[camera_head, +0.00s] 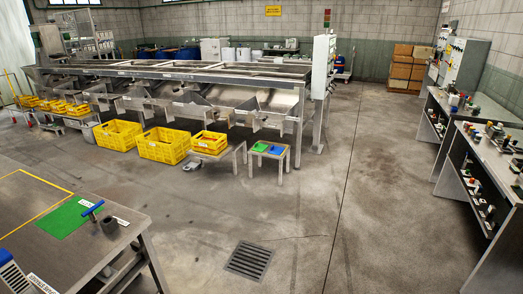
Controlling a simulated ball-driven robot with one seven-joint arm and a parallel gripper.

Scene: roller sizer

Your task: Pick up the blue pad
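A small blue pad (277,150) lies on top of a low metal stand (286,163) in the middle of the room, in front of the long sizer machine. A green pad (259,147) lies on the same stand, just left of the blue one. Both are far off and small, so their thickness cannot be told. My gripper does not show in this view.
A metal table (120,232) with a larger green mat (65,217) and a blue-handled tool (93,209) fills the near left. Yellow crates (163,146) line the sizer (180,75). Benches (490,150) stand right. Open floor surrounds a drain grate (249,261).

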